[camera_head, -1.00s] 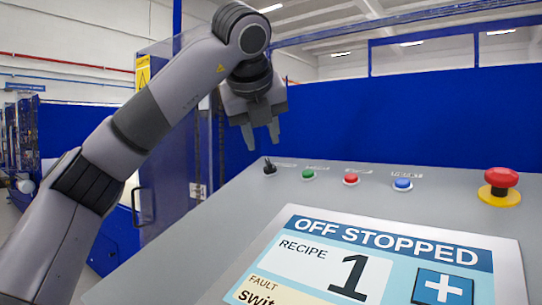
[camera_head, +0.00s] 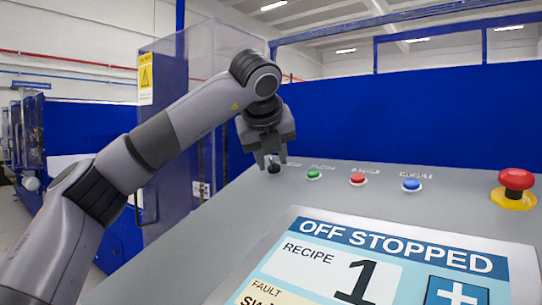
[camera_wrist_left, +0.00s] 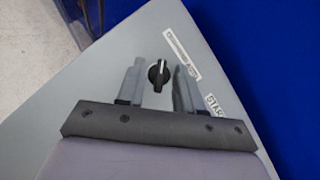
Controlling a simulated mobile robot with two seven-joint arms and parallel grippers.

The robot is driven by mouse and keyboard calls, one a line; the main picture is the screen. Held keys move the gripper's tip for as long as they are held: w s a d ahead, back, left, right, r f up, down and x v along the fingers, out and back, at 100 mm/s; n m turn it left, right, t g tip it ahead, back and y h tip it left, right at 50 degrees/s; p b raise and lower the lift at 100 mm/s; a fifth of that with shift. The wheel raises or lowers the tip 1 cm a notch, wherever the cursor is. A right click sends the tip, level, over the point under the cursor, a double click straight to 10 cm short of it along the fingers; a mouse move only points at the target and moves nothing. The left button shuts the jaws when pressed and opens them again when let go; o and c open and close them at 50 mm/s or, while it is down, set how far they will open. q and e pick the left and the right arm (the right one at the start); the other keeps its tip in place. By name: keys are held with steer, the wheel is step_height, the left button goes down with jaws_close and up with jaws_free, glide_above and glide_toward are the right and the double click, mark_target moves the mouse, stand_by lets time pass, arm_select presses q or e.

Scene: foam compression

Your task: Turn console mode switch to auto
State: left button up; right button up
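The black mode switch (camera_head: 274,169) sits at the far left of the button row on the grey console. In the left wrist view the round black knob (camera_wrist_left: 158,73) carries a white pointer line, and a label strip (camera_wrist_left: 181,54) lies beside it. My left gripper (camera_head: 271,161) is right above the knob, pointing down. In the left wrist view its two fingers (camera_wrist_left: 157,85) are apart, one on each side of the knob, with gaps visible. The screen (camera_head: 400,240) reads OFF STOPPED, recipe 1. My right gripper is not in view.
Green (camera_head: 313,174), red (camera_head: 358,179) and blue (camera_head: 411,185) buttons stand in a row right of the switch. A red emergency stop (camera_head: 515,185) on a yellow base is at the far right. A blue wall (camera_head: 420,125) rises behind the console (camera_head: 210,225).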

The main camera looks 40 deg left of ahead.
arm_select(q)
steer(key=shift+c, duration=0.4)
jaws_close()
